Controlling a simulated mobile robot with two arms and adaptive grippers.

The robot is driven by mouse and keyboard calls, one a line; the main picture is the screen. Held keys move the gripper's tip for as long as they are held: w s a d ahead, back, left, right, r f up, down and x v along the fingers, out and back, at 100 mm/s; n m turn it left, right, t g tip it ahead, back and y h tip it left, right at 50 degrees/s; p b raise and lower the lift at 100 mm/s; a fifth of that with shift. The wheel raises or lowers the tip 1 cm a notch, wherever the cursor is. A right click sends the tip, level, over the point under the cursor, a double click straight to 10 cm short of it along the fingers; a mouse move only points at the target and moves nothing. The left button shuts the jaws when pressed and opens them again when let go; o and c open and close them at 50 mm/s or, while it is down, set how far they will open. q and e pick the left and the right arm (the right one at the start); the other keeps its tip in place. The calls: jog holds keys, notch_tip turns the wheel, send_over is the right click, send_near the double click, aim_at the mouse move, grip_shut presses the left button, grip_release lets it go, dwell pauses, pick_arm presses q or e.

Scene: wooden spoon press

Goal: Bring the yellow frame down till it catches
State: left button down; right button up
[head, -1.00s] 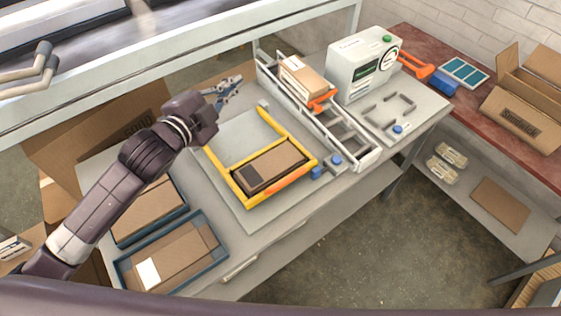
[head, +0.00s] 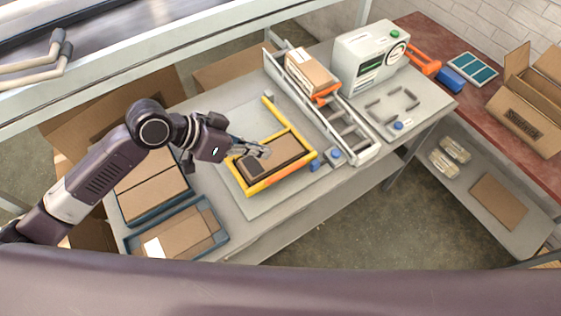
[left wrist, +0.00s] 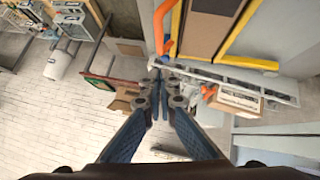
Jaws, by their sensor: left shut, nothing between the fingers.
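The yellow frame (head: 254,187) lies around a brown carton (head: 282,152) on a grey plate, with an orange grip (head: 291,177) along its near side. In the left wrist view, yellow bars (left wrist: 250,62) and a curved orange grip (left wrist: 161,22) show beside the brown carton (left wrist: 205,32). My left gripper (head: 266,151) is shut and empty, over the frame's left part in the head view; I cannot tell whether it touches. Its fingertips also show in the left wrist view (left wrist: 162,76). Whether the frame is caught is not visible. My right gripper is not in view.
A grey rail (head: 335,133) with a carton (head: 311,72) stands right of the frame, near a white machine (head: 360,62). Blue trays (head: 222,237) with cartons lie at the left.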

aim_at(289, 168)
pick_arm(q)
jog(key=x, duration=0.2)
jog(key=f+p+x, duration=0.1)
jog(key=x, duration=0.2)
jog(key=s+a+p+x, duration=0.1)
jog(key=x, duration=0.2)
jog(key=shift+d+f, duration=0.15)
jog(key=shift+f, duration=0.2)
jog(key=shift+s+f+p, duration=0.1)
jog(key=shift+f+p, duration=0.2)
jog(key=shift+f, duration=0.2)
jog(key=shift+f, duration=0.1)
